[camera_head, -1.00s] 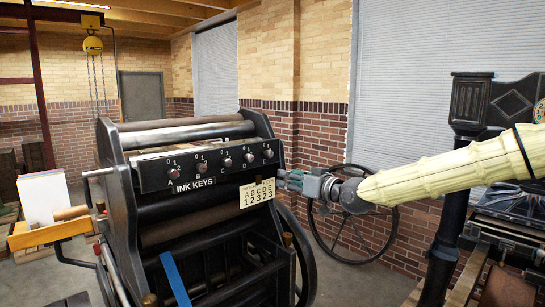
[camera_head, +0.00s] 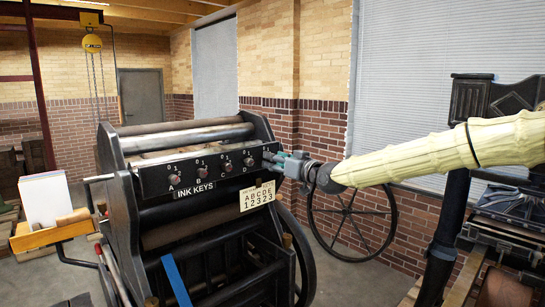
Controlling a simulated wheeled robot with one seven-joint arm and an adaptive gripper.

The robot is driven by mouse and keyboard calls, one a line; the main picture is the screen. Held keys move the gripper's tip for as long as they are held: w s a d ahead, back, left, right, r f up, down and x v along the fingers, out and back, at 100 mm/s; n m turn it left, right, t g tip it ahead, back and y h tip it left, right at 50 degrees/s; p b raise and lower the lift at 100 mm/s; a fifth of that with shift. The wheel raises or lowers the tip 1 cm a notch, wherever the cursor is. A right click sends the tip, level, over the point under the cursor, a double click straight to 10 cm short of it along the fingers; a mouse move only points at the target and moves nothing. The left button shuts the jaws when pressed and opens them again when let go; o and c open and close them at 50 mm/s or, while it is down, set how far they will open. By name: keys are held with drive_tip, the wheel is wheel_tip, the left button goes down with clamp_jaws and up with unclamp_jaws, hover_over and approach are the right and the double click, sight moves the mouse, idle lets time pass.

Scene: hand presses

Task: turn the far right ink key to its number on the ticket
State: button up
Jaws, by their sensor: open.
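The black ink key bar (camera_head: 188,177) runs across the press, with a row of small round keys on its face. Key A (camera_head: 174,180) is at the left end and key D (camera_head: 248,161) is toward the right. The far right key, E, is hidden behind my gripper's fingers. My gripper (camera_head: 271,160) is open at the right end of the bar, its fingertips around or just in front of that key; I cannot tell if they touch it. The cream ticket (camera_head: 257,196) hangs below, with letters A to E over the digits 1 2 3 2 3.
The press's black side frame (camera_head: 115,205) and rollers (camera_head: 185,138) surround the bar. A large spoked wheel (camera_head: 352,225) stands right of the press, below my arm. Another machine (camera_head: 515,215) stands at the far right. A feed board with paper (camera_head: 46,198) is at the left.

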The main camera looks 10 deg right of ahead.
drive_tip(key=shift+x, duration=1.1)
clamp_jaws()
drive_tip(key=m+b, duration=1.1)
drive_tip(key=m, duration=1.2)
drive_tip(key=shift+d+r+g+b, duration=0.1)
drive_tip(key=shift+r+g+b, duration=0.05)
drive_tip(key=shift+g+b, duration=0.25)
drive_tip(key=shift+m, duration=0.3)
